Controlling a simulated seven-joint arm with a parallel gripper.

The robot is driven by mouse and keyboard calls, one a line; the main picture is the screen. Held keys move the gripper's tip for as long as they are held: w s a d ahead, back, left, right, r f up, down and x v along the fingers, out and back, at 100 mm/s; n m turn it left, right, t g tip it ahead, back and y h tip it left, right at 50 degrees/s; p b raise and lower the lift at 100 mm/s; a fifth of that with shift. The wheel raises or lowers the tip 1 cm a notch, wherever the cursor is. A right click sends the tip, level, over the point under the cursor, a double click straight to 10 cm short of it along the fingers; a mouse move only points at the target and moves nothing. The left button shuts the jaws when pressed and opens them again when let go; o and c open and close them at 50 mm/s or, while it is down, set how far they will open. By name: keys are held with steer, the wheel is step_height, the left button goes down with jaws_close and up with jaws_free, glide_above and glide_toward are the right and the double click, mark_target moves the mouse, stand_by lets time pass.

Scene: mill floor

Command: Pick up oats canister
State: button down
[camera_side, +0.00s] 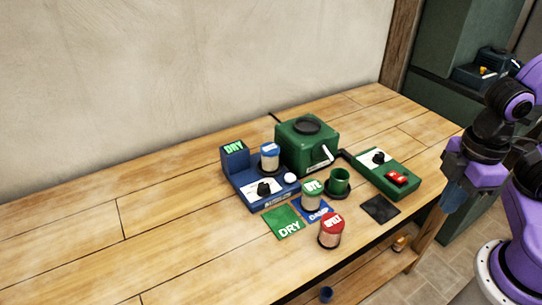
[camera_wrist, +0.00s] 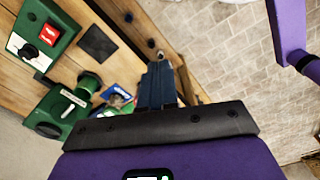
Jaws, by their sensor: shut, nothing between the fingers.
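Three lidded canisters show in the side view. A blue-lidded one (camera_side: 269,158) stands on the blue device marked DRY; its label is too small to read, so I cannot confirm it is the oats. A green-lidded one (camera_side: 312,196) stands by the cards, its lid lettering unclear. A red-lidded one (camera_side: 330,232), its lid seeming to read SPELT, stands nearer the front edge. My gripper (camera_side: 453,197) is shut and empty, off the bench's right front edge, well apart from all three. In the wrist view its blue fingers (camera_wrist: 158,68) are together.
The green mill (camera_side: 306,145) with a crank stands behind the canisters. A green cup (camera_side: 340,181), a green switch box (camera_side: 388,174), a dark square (camera_side: 380,209) and a green DRY card (camera_side: 284,221) are close by. The bench's left (camera_side: 90,240) is clear.

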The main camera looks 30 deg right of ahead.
steer(key=c, duration=1.8)
jaws_free()
steer(key=o, duration=1.5)
steer(key=shift+o, duration=0.2)
step_height(320, 180, up, 3)
steer(key=n, duration=0.6)
glide_above(270, 148)
steer(key=shift+m, duration=0.3)
step_height(270, 148, down, 11)
steer(key=shift+s+r, duration=0.1)
steer(key=shift+w+f, duration=0.2)
steer(key=shift+f, duration=2.7)
